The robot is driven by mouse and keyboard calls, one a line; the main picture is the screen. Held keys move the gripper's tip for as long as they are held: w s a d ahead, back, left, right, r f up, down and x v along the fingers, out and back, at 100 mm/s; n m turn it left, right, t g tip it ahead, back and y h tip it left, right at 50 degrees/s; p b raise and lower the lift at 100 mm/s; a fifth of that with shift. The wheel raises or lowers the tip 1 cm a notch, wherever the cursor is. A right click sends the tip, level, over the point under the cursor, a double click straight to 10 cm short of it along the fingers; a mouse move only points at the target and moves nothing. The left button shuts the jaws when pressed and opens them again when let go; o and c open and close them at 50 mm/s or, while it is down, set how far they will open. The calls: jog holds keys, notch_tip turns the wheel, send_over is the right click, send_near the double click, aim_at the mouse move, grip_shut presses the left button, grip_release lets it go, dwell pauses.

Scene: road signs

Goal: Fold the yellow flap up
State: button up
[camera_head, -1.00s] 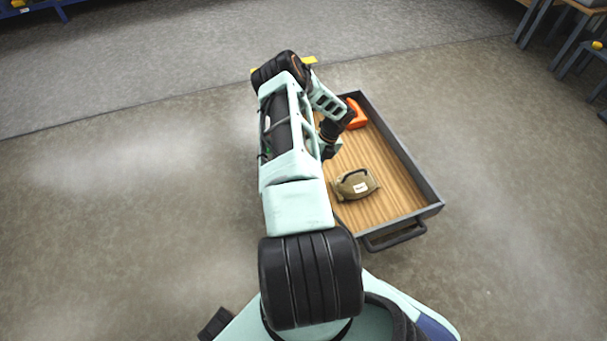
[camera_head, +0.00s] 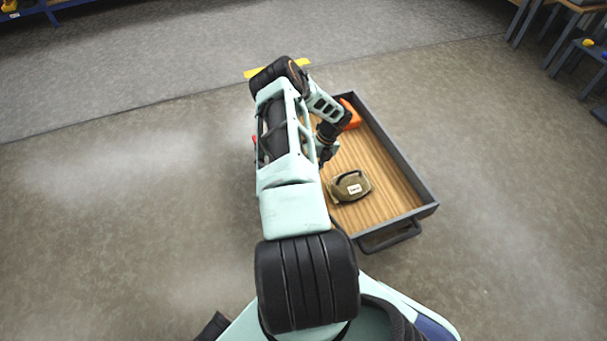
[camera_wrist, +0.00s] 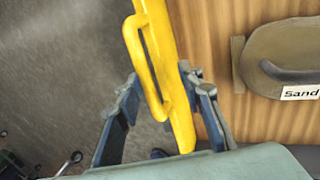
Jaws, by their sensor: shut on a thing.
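The yellow flap (camera_wrist: 153,25) shows in the wrist view as a narrow yellow strip along the left edge of the wooden tray floor (camera_wrist: 208,30). A yellow loop handle (camera_wrist: 149,75) is on its left side. My gripper (camera_wrist: 162,82) has a finger on each side of the yellow piece and is shut on it; the exact contact is unclear. In the head view my gripper (camera_head: 326,150) is small and partly hidden beside my arm, over the tray's left side. My arm hides most of that side. Yellow (camera_head: 302,62) also shows behind my elbow.
The grey-rimmed cart tray (camera_head: 400,165) has a black handle (camera_head: 390,237) at its near end. A brown sandbag (camera_head: 350,188) and an orange object (camera_head: 352,114) lie in it. A small red bit (camera_head: 254,141) shows left of my arm. Open floor (camera_head: 120,230) lies left.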

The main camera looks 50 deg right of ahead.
jog(key=shift+o, duration=0.6)
jog(key=shift+s+d, duration=0.25)
jog(key=shift+s, duration=0.2)
jog(key=v, duration=1.1)
jog(key=shift+w+r, duration=0.3)
jog(key=shift+r, duration=0.1)
jog(key=shift+a, duration=0.1)
